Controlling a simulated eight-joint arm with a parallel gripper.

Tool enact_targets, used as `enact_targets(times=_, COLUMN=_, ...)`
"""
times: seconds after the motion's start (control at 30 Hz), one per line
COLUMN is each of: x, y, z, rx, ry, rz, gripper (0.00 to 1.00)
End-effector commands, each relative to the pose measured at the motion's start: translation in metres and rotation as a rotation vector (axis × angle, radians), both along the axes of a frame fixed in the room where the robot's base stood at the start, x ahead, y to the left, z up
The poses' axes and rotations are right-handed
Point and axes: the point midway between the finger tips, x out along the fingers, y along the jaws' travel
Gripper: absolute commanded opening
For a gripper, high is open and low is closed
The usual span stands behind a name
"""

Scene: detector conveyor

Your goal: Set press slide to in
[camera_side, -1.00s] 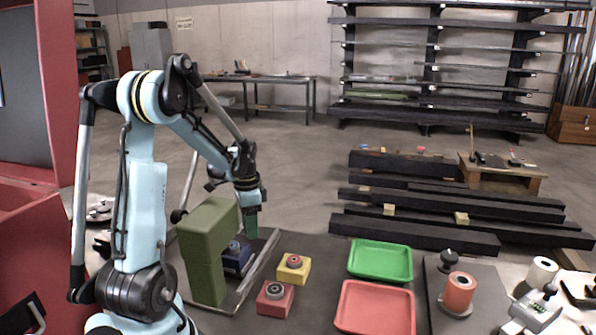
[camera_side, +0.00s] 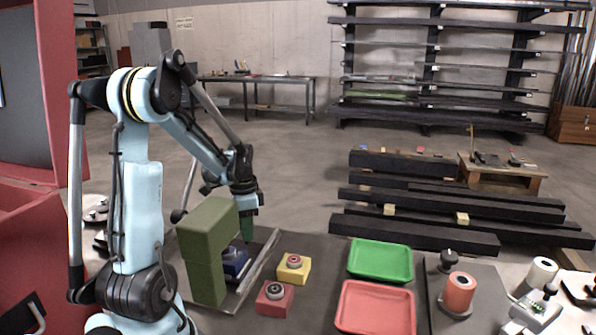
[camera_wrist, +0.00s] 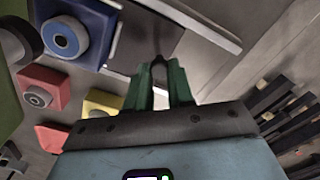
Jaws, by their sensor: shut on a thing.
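The green press frame (camera_side: 203,245), an upside-down L, stands by my arm's base. A blue block (camera_side: 236,264) with a ringed round top sits under its overhang, partly hidden. In the wrist view the blue block (camera_wrist: 84,44) lies left of my fingers. My gripper (camera_side: 249,236) has green fingers and is low, just right of the overhang. In the wrist view my gripper (camera_wrist: 160,75) is shut on a thin dark piece (camera_wrist: 158,48). I cannot tell clearly whether this piece is the press slide's handle.
A metal-edged plate (camera_side: 262,268) runs beside the press. A yellow block (camera_side: 293,272) and a red block (camera_side: 272,303) with round tops stand to its right. A green tray (camera_side: 380,277) and a red tray (camera_side: 376,328) lie farther right.

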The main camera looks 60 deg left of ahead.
Motion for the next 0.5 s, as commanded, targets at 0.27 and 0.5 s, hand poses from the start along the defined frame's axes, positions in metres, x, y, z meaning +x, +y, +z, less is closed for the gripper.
enact_targets(times=0.27, x=-0.018, y=-0.018, z=0.000, rx=-0.003, ry=0.001, rz=-0.001, gripper=0.00)
enact_targets(times=0.5, x=-0.019, y=-0.019, z=0.000, rx=-0.006, ry=0.004, rz=0.000, gripper=0.00)
